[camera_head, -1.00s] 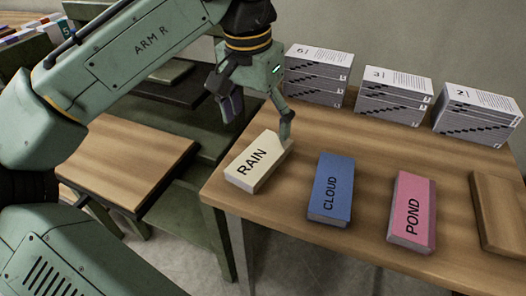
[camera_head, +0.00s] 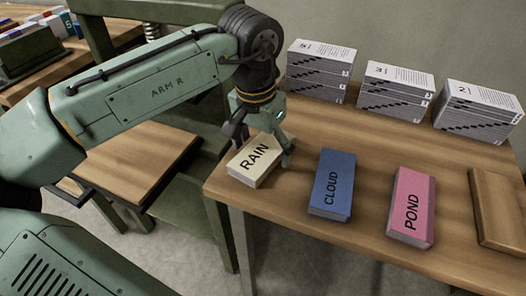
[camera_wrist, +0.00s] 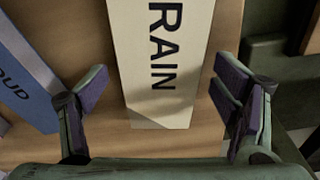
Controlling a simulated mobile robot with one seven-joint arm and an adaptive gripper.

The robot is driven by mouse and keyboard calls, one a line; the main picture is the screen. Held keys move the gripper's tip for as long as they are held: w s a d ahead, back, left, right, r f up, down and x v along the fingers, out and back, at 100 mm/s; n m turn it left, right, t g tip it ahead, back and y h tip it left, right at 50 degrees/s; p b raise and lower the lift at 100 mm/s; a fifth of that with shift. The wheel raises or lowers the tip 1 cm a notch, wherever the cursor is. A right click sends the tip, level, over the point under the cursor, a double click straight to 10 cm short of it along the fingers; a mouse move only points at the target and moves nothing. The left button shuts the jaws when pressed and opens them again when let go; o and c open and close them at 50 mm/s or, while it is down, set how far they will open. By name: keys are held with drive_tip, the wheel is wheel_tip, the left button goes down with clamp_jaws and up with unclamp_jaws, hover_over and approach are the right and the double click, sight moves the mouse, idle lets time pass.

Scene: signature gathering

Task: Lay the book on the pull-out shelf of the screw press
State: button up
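A cream book marked RAIN (camera_head: 252,164) lies flat near the left edge of the wooden table; it also fills the middle of the wrist view (camera_wrist: 165,60). My gripper (camera_head: 262,147) is open over this book. In the wrist view, the fingers of my gripper (camera_wrist: 160,92) stand on either side of the book with a gap at each side. A blue book marked CLOUD (camera_head: 332,184) and a pink book marked POND (camera_head: 411,207) lie to its right. The wooden pull-out shelf (camera_head: 130,160) of the green screw press (camera_head: 97,40) is at the left, bare where visible, partly hidden by my arm.
Several stacks of printed sheets (camera_head: 395,90) stand along the table's back. A brown wooden block (camera_head: 497,208) lies at the right. The table (camera_head: 370,140) is clear between stacks and books. Another bench with upright books (camera_head: 60,25) is at the far left.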

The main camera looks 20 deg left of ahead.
drive_tip(key=c, duration=1.4)
